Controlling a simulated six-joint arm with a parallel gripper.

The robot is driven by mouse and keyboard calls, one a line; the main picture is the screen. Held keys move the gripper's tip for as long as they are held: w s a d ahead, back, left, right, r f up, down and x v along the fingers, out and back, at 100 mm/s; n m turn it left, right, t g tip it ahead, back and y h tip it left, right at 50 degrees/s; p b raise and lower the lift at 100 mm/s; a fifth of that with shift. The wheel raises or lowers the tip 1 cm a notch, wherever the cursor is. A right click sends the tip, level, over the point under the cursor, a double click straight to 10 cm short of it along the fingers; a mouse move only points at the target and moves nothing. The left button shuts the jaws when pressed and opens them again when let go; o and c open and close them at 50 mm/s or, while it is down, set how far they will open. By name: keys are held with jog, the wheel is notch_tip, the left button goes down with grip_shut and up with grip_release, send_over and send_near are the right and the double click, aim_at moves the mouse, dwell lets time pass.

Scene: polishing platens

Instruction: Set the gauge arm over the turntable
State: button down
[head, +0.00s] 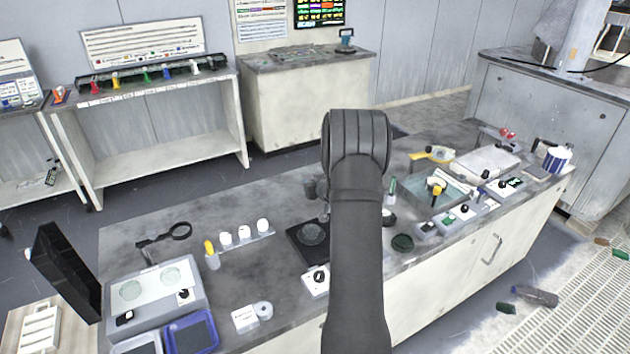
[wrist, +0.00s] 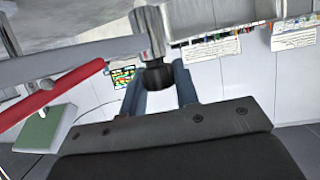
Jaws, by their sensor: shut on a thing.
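In the wrist view my gripper (wrist: 159,88) is shut on a dark knob (wrist: 155,76) between its two blue-grey fingers. The knob sits at the end of a short metal post, which joins a long grey bar (wrist: 75,64); this looks like the gauge arm. In the head view my arm hides my gripper and the gauge arm. A dark square base with a round disc (head: 313,234), possibly the turntable, stands on the bench just left of my arm, partly hidden by it. I cannot tell whether the bar is over it.
To the right are a sunken basin (head: 452,190) and control boxes (head: 459,213). A red bar (wrist: 52,94) and green block (wrist: 45,130) show in the wrist view.

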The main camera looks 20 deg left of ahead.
jog(key=shift+s+n+g+y, duration=0.3)
jog(key=shift+s+n+y, duration=0.1)
jog(key=shift+s+d+n+g+y, duration=0.75)
jog(key=shift+s+n+g, duration=0.9)
jog(key=shift+s, duration=0.2)
jog(key=shift+s+d+n+g+y, duration=0.7)
jog(key=shift+s+n+g, duration=0.85)
jog(key=shift+s+g, duration=0.2)
jog(key=shift+s+d+n+g+y, duration=0.75)
jog(key=shift+s+n+g, duration=0.85)
jog(key=shift+s, duration=0.3)
jog(key=c, duration=1.1)
grip_release()
jog(key=shift+s, duration=0.1)
jog(key=v, duration=1.7)
jog(key=shift+d+r, duration=0.15)
jog(key=shift+d, duration=0.05)
